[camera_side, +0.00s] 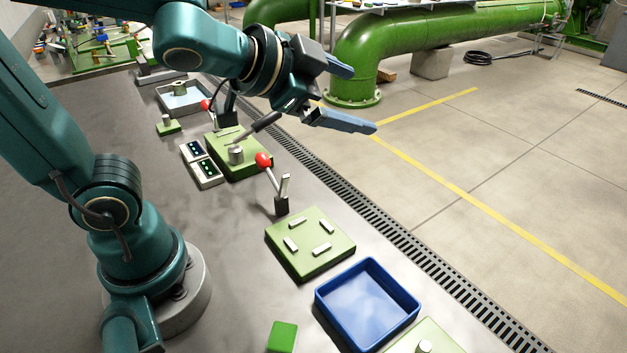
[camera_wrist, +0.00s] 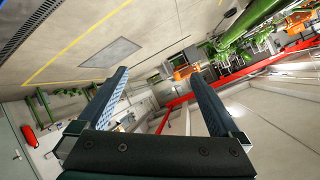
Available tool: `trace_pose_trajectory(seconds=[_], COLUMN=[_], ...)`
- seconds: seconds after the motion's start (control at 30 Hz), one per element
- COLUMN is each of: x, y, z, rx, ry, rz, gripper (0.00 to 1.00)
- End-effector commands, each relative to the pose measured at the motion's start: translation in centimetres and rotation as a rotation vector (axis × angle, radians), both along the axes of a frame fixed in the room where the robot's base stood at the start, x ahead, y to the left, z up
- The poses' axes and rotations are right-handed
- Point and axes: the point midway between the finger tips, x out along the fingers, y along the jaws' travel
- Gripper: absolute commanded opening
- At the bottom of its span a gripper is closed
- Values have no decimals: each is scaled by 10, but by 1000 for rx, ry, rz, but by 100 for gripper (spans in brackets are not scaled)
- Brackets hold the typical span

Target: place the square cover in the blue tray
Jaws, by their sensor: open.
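The blue tray (camera_side: 368,302) stands at the right front of the bench in the side view, and it looks empty. I cannot tell for sure which green piece is the square cover. One candidate is a green square piece (camera_side: 246,163) with a grey knob, between red-handled clamps; another green piece with a knob (camera_side: 425,343) is cut off at the bottom edge. My gripper (camera_side: 358,100) is open and empty, raised high above the bench near its far edge. In the wrist view my gripper (camera_wrist: 158,74) has both fingers wide apart with nothing between them.
A green plate with several small pale blocks (camera_side: 310,243) lies beside the blue tray. Red-handled clamps (camera_side: 265,161) stand up from the bench. Bare bench lies at left.

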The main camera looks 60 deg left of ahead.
Motion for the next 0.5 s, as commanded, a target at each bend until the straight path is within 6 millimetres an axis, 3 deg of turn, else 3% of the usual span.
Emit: trace_pose_trajectory(seconds=[0.03,0.1,0.3,0.5], x=[-19,-49,-118,-142], y=[17,29,19,5], z=[-9,-26,-62,-70], rx=[-55,-142,-358,-440], ry=[66,183,464,568], rz=[115,242,404,422], gripper=[100,100,100,100])
